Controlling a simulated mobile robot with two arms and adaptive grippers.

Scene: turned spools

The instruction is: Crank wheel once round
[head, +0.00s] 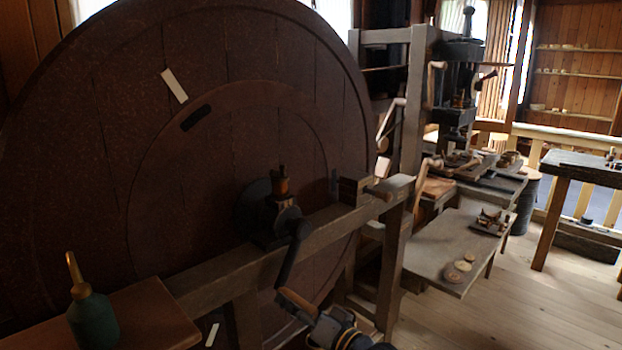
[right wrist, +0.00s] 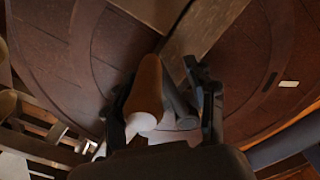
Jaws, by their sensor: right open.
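The large dark brown wheel (head: 95,150) fills the left of the head view, with a pale strip (head: 174,85) and a dark slot on its face. A dark crank arm (head: 291,255) hangs down from the hub at the wheel's middle. Its wooden handle (head: 298,301) is at the lower end. My right gripper (head: 322,325) is at the handle. In the right wrist view the handle (right wrist: 148,90) lies between the open fingers of the gripper (right wrist: 163,108), nearer the left finger. Whether a finger touches it I cannot tell. My left gripper is out of view.
A timber frame beam (head: 250,262) runs in front of the wheel. A green bottle (head: 92,320) with a tan spout stands on a wooden top at the lower left. A low bench (head: 440,250) with small round pieces stands at right, with open floor (head: 525,300) beyond it.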

